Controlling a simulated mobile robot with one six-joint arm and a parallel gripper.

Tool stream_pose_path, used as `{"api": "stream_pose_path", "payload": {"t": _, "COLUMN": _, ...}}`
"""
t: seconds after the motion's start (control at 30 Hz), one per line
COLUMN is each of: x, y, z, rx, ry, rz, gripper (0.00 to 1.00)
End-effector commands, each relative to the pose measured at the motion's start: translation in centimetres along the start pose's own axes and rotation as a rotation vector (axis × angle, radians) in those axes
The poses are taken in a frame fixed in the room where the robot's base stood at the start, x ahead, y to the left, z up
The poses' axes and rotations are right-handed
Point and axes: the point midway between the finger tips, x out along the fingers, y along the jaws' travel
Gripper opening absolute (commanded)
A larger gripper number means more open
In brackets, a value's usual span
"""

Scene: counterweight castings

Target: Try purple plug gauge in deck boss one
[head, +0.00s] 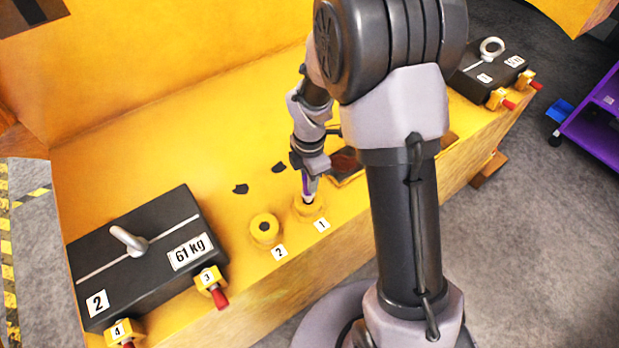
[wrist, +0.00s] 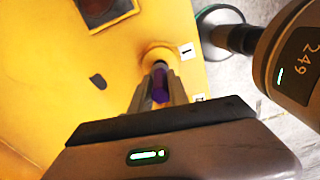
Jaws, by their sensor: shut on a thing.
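My gripper (head: 310,178) points down over the yellow deck, shut on the purple plug gauge (head: 307,189). In the wrist view the purple gauge (wrist: 160,88) shows between the two grey fingers. Its dark lower end is at the mouth of deck boss one (head: 300,210), a round yellow boss beside the label 1. The same boss shows in the wrist view (wrist: 157,53) just beyond the fingertips. The gauge looks about upright. The boss's hole is hidden by the gauge, and I cannot tell whether the tip is inside it.
Boss two (head: 264,229), with an open dark hole, stands to the left. A black 61 kg casting (head: 160,235) with an eye sits at the left. Another black casting (head: 490,62) sits at the far right. Red-handled yellow clamps (head: 211,281) line the deck's front edge.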

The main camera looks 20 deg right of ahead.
Motion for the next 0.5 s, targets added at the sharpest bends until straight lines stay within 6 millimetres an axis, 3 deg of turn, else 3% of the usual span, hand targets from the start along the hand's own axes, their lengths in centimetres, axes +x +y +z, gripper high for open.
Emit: {"api": "stream_pose_path", "payload": {"t": 0.5, "x": 1.6, "y": 0.0, "z": 0.0, "rx": 0.0, "ry": 0.0, "rz": 0.001, "gripper": 0.0}}
